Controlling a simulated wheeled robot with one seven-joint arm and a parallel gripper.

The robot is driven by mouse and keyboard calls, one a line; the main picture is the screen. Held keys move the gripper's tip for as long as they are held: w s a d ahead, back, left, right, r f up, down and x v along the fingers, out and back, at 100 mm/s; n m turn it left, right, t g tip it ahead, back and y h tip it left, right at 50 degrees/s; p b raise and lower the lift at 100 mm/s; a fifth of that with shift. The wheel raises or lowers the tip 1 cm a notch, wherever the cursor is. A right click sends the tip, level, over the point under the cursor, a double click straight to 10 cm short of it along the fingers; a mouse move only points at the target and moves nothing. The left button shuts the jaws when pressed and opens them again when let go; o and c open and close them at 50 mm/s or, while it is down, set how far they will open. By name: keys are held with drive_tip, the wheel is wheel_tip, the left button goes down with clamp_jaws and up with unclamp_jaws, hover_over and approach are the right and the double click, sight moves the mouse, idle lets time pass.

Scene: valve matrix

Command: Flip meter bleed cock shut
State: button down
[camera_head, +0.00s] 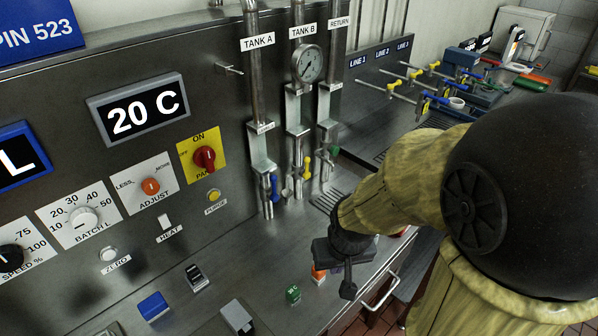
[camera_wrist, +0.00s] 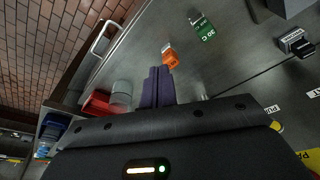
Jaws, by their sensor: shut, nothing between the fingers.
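No label reading meter bleed cock is legible, so I cannot tell which handle it is. Small cocks hang at the pipe ends in the head view: a blue handle (camera_head: 274,188) under TANK A, a yellow handle (camera_head: 307,167) under TANK B, and a green handle (camera_head: 334,150) under RETURN. A round dial gauge (camera_head: 308,63) sits on the TANK B pipe. My gripper (camera_head: 347,290) is over the counter's front edge, below and right of these cocks and apart from them. In the wrist view its dark fingers (camera_wrist: 158,86) are together and empty.
A green 30 C block (camera_head: 293,293) and an orange block (camera_wrist: 169,56) are near my gripper; a red object (camera_wrist: 98,103) and grey cylinder (camera_wrist: 121,93) are beside it in the wrist view. The control panel (camera_head: 230,120) rises behind. LINE valves (camera_head: 415,73) stand at back right.

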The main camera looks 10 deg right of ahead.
drive_tip(key=w+d+f+n+t+h+p, duration=0.2)
drive_tip(key=w+f+n+t+p, duration=0.15)
drive_tip(key=w, duration=0.55)
drive_tip(key=w+d+f+n+t+h+p, duration=0.2)
drive_tip(key=w+d+f+t, duration=0.15)
drive_tip(key=w, duration=0.55)
drive_tip(key=w+a+r+n+t+y+p, duration=0.3)
drive_tip(key=a+r+n+t+y, duration=0.2)
drive_tip(key=n, duration=0.9)
drive_tip(key=a+t+y, duration=0.1)
drive_tip(key=a+t, duration=0.2)
drive_tip(key=shift+w+y, duration=0.3)
drive_tip(key=shift+w, duration=0.05)
drive_tip(key=shift+a+r, duration=0.15)
drive_tip(key=shift+a, duration=0.05)
